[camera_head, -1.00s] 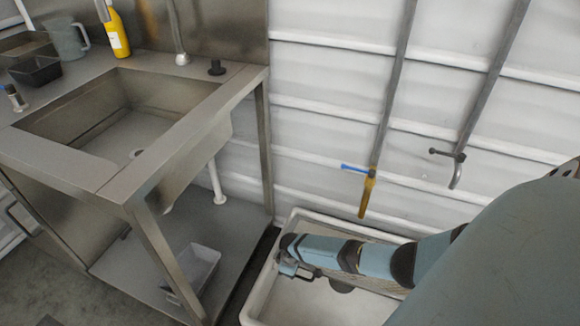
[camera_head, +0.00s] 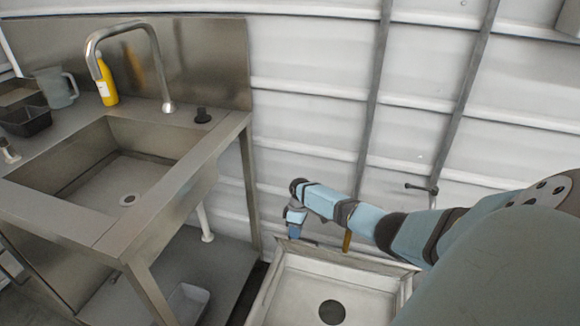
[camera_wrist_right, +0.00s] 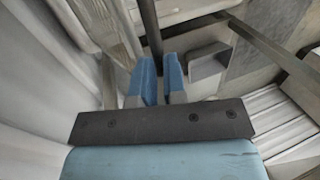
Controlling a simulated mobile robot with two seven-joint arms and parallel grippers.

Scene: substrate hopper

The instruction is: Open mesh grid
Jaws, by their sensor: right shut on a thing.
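A pale basin (camera_head: 262,300) with a round dark drain hole (camera_head: 332,312) in its floor stands at the bottom centre of the head view. A thin, brownish framed edge (camera_head: 350,261) runs along its back side; it looks like the mesh grid tilted up and seen nearly edge-on, though its mesh is hard to make out. My right gripper (camera_head: 295,227) is at the back left corner of this edge. In the wrist view its blue fingers (camera_wrist_right: 160,82) are close together, with a thin dark bar (camera_wrist_right: 151,28) beyond them. My left gripper is not in view.
A steel sink bench (camera_head: 120,200) stands to the left of the basin, with a small white tray (camera_head: 187,303) on its lower shelf. The white ribbed wall (camera_head: 310,120) is behind the basin. A dark tap (camera_head: 424,190) is on the wall, above my right arm.

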